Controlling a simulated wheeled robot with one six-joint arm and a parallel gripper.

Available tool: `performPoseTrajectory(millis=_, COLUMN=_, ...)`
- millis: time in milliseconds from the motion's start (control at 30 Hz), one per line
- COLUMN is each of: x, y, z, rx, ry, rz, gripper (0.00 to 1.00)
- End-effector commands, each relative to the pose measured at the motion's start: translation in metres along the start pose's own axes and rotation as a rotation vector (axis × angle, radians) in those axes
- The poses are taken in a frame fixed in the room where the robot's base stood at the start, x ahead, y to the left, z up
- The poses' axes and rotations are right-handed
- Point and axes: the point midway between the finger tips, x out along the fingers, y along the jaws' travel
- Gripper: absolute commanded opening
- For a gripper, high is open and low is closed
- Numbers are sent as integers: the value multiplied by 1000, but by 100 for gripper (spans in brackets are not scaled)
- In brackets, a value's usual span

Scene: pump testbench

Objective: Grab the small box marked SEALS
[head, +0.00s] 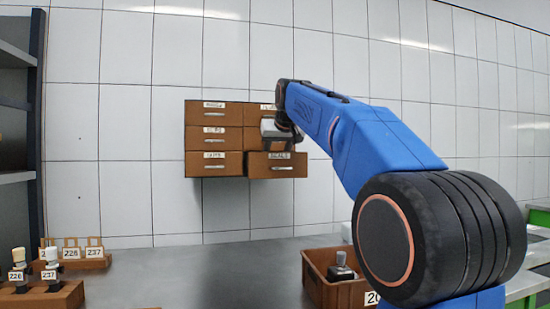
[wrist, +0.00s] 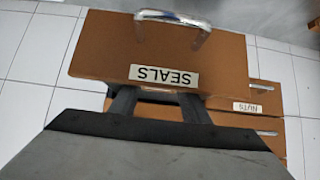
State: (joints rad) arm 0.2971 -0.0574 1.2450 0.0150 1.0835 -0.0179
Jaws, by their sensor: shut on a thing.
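The only thing I see marked SEALS is a brown drawer (head: 275,166) at the bottom right of a wall cabinet. It stands out from the cabinet, with its label above a metal handle. The wrist view shows its front (wrist: 150,52) upside down, the handle at the top of the picture. My gripper (head: 280,135) is above the drawer, off the handle. In the wrist view, my two dark fingers (wrist: 160,105) stand apart and pass behind the front's top edge. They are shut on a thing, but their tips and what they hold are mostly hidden.
The cabinet (head: 243,115) holds several closed drawers; one reads NUTS (wrist: 250,108). A brown crate (head: 318,284) stands on the grey bench (head: 225,275) below, with a part in it. Numbered parts (head: 50,277) stand at the bench's left. The bench's middle is clear.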

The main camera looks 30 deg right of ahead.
Motion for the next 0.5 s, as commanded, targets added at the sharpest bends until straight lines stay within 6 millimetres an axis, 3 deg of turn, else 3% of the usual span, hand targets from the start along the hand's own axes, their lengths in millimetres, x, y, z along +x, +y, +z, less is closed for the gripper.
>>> performPoseTrajectory(millis=500, x=-38, y=0, z=-25, rx=0, ry=2, rz=0, gripper=20)
